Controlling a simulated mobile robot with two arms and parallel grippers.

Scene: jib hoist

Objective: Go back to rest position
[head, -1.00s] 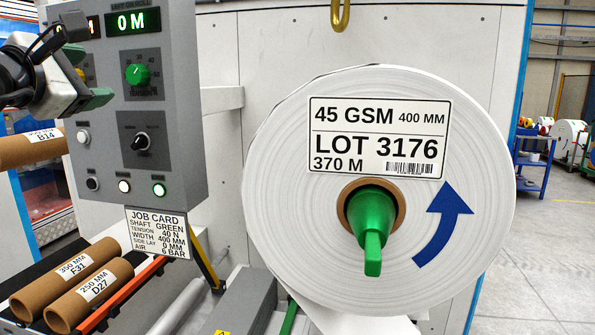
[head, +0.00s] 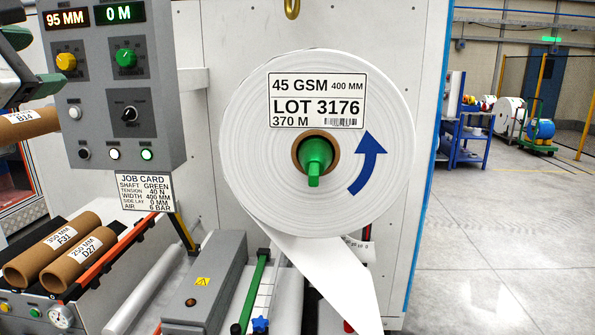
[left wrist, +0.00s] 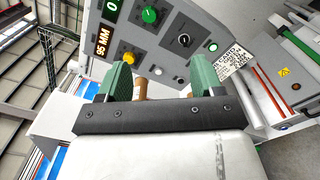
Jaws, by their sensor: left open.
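My left gripper (left wrist: 158,82) is open in the left wrist view. Its two green fingers stand apart in front of the grey control panel (left wrist: 165,40), with part of a brown core showing between them. In the head view only part of this gripper (head: 14,50) shows at the upper left edge, left of the control panel (head: 150,80). I see nothing held in it. My right gripper is in neither view.
A large white paper roll (head: 240,150) sits on a green shaft (head: 316,160). Brown cores (head: 40,255) lie on a rack at lower left. A gold hook (head: 292,8) hangs above the roll.

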